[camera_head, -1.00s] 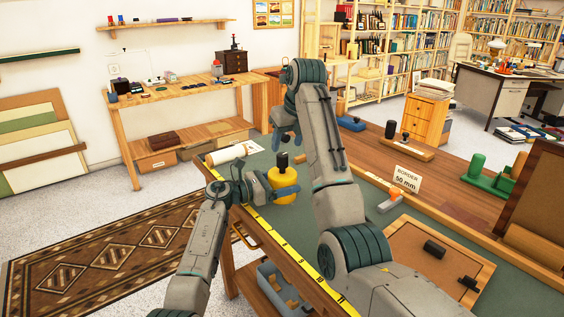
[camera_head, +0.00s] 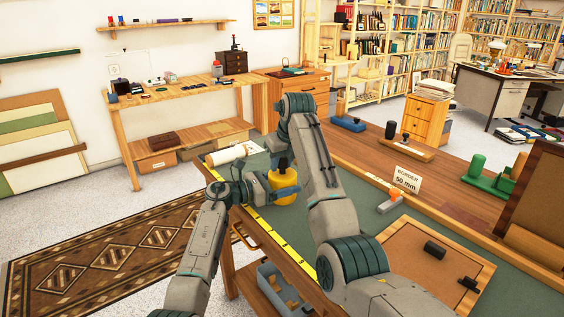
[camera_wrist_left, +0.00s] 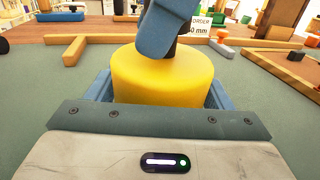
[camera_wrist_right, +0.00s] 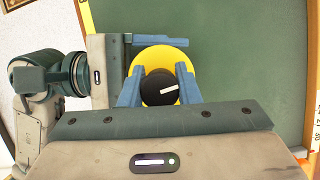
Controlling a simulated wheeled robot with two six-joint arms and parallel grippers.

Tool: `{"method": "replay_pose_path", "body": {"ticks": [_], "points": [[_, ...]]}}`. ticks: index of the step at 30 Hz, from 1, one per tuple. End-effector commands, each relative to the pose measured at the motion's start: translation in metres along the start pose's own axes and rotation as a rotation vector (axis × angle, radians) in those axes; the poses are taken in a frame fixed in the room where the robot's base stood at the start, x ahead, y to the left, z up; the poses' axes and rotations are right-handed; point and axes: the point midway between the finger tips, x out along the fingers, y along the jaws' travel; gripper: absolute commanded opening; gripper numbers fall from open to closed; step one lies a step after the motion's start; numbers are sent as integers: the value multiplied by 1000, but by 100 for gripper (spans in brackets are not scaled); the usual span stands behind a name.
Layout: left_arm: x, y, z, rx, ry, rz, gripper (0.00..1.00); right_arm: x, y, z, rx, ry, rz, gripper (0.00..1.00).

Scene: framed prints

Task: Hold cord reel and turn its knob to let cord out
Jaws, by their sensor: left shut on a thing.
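The yellow cord reel (camera_head: 285,179) stands on the green bench top, with its black knob (camera_head: 283,162) on top. My left gripper (camera_head: 277,188) is shut on the reel from the side; the yellow body fills the left wrist view (camera_wrist_left: 163,78) between the blue fingers. My right gripper (camera_wrist_right: 159,88) is above the reel, pointing down. Its blue fingers stand on either side of the black knob (camera_wrist_right: 158,91), which carries a white mark. The right fingers look open around the knob; contact is unclear. No let-out cord can be made out.
A rolled white sheet (camera_head: 232,153) lies behind the reel. A yellow measuring strip (camera_head: 300,262) runs along the bench's near edge. A "BORDER 50 mm" card (camera_head: 407,179) and a brown board (camera_head: 420,250) with black pieces lie to the right.

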Motion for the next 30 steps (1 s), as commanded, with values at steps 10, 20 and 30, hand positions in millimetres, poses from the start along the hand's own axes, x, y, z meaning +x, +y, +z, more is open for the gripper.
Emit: {"method": "replay_pose_path", "body": {"ticks": [10,20,30], "points": [[0,0,0,0,0,0,40,0,-1,0,-17,0,7,7],[0,0,0,0,0,0,40,-1,0,0,-177,0,73,7],[0,0,0,0,1,0,40,-1,0,0,-469,2,193,7]]}}
